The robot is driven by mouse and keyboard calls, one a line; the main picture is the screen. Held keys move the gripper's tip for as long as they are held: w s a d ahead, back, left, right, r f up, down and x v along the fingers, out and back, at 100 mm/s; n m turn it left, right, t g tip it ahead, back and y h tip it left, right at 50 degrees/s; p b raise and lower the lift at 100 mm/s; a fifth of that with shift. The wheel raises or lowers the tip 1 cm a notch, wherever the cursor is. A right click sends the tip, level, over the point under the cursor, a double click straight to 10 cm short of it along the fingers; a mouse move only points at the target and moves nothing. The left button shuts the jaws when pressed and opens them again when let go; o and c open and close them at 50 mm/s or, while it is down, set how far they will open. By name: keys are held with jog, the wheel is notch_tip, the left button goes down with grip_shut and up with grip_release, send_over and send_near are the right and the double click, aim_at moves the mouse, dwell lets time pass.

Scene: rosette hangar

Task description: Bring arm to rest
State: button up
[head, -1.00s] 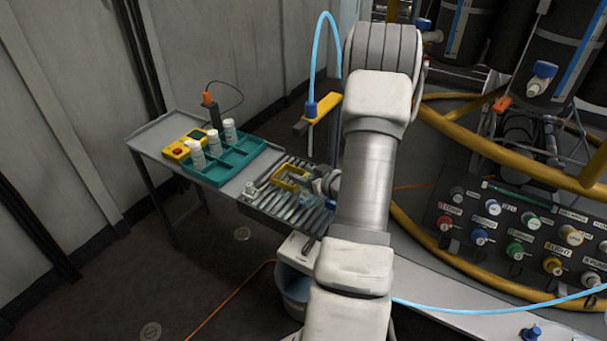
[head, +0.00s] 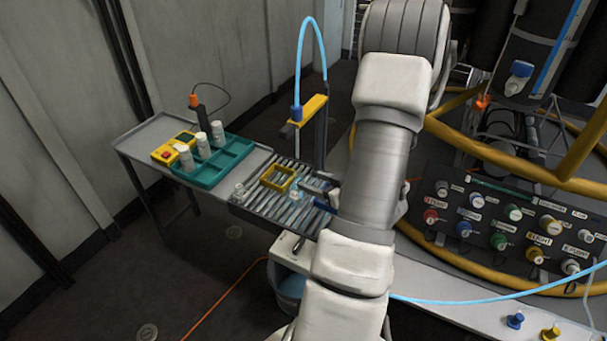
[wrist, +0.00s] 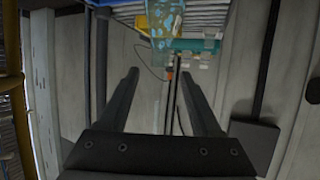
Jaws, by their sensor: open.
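My arm (head: 375,170) reaches out across the head view. My gripper (wrist: 160,78) is open in the wrist view, with its two dark fingers apart and nothing between them. In the head view the gripper is mostly hidden behind the arm, with small parts showing just right of the roller tray. A clear, blue-tinted item (head: 295,192) stands on the rollers near it. In the wrist view a clear item with blue patches (wrist: 164,22) appears beyond the fingertips, apart from them.
The roller tray (head: 250,205) holds a yellow square frame (head: 278,178). A teal rack (head: 235,160) with white bottles is at left. A knob panel (head: 500,225) and yellow pipes lie at right. A bucket (head: 287,285) stands below.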

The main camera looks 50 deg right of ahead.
jog(key=shift+s+a+r, duration=0.1)
jog(key=shift+s+r, duration=0.15)
jog(key=shift+s, duration=0.45)
jog(key=shift+w, duration=0.15)
